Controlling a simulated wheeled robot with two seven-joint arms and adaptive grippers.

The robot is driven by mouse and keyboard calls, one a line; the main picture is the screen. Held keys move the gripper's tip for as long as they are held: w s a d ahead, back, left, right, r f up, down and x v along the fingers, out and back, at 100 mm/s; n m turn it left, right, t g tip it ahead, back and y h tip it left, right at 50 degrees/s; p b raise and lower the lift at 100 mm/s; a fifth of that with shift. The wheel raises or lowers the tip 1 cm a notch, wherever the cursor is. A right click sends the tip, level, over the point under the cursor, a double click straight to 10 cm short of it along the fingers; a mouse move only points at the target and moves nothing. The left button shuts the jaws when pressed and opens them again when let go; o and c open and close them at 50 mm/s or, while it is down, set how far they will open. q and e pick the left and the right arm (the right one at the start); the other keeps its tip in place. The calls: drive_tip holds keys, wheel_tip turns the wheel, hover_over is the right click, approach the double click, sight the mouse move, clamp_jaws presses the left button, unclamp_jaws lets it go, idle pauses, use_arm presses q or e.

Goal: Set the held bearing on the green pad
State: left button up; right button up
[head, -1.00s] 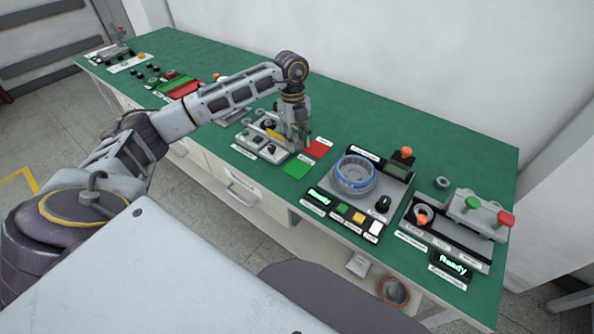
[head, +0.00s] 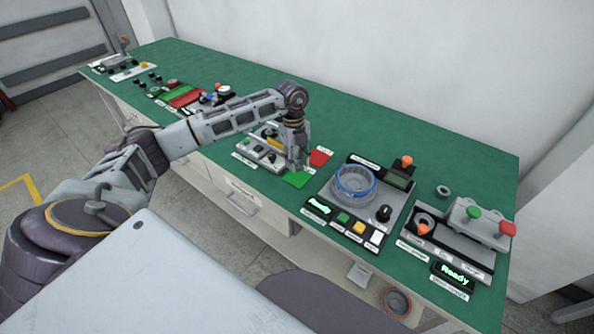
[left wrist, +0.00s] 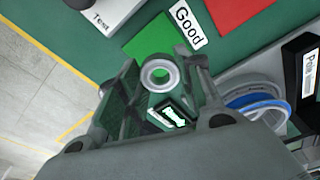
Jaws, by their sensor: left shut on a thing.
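The bearing (left wrist: 158,75), a small pale ring, shows between the fingers of my left gripper (left wrist: 160,85) in the left wrist view. The left gripper is shut on it. In the head view my left gripper (head: 298,168) points down above the green pad (head: 296,180) and partly covers it; the bearing cannot be made out there. The green pad also shows in the left wrist view (left wrist: 150,38), beside the "Good" label (left wrist: 186,25) and partly behind the gripper. Contact between bearing and pad cannot be told. My right gripper is not in view.
The red pad (head: 321,157) lies just right of the green one. A grey tester (head: 258,154) stands to the left. A station with a blue-ringed round part (head: 355,183) stands to the right, with a gauge unit (head: 440,240) beyond it. The bench's back strip is clear.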

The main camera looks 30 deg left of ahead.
sight(298, 177)
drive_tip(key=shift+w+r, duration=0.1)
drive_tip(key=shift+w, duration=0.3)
use_arm(q)
drive_tip(key=shift+f, duration=0.6)
wheel_tip(298, 177, down, 3)
drive_tip(key=shift+f, duration=0.35)
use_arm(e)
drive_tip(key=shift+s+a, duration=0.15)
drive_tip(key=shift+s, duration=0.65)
use_arm(q)
drive_tip(key=shift+f, duration=0.15)
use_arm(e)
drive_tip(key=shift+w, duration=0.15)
use_arm(q)
drive_tip(key=o, duration=1)
drive_tip(key=shift+o, duration=0.2)
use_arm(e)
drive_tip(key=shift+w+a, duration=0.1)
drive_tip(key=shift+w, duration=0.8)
